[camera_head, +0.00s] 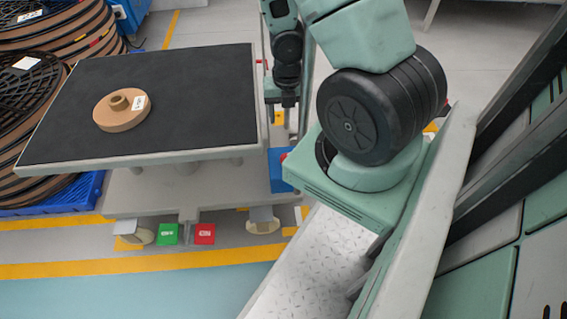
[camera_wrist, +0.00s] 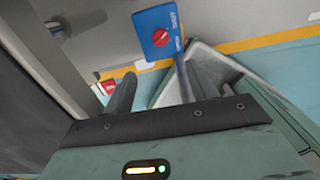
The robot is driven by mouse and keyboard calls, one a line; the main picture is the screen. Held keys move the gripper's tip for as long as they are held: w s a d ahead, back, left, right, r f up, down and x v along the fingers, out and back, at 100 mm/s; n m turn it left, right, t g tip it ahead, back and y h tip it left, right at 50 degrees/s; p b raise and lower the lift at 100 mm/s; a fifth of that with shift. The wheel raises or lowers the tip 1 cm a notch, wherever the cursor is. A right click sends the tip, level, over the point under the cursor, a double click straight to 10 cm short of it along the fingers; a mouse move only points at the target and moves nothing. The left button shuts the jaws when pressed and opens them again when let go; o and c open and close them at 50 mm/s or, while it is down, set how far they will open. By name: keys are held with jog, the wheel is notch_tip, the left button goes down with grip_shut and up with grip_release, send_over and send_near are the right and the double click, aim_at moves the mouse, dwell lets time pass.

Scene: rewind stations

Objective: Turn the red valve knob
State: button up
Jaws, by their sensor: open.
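The red valve knob (camera_wrist: 160,37) sits on the face of a blue panel (camera_wrist: 152,18) in the wrist view, with white lettering beside it. In the head view the blue box (camera_head: 278,176) is at the right end of the cart, and a bit of the red knob (camera_head: 284,157) shows at its edge. My gripper (camera_wrist: 158,88) is open and empty, its two dark fingers apart. The knob lies beyond the fingertips and not between them. In the head view my gripper (camera_head: 289,103) hangs beside the cart's right edge, above the blue box.
A cart with a dark top (camera_head: 190,90) carries a round tan reel (camera_head: 122,112). Green (camera_head: 168,234) and red (camera_head: 204,234) pedals sit low at its front. Large brown reels (camera_head: 60,45) stand at the left. Yellow lines (camera_head: 130,268) mark the floor.

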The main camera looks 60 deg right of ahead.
aim_at(286, 154)
notch_tip(286, 154, down, 18)
jog(key=b, duration=1.1)
jog(key=shift+s, duration=0.1)
jog(key=shift+r, duration=0.1)
jog(key=c, duration=1)
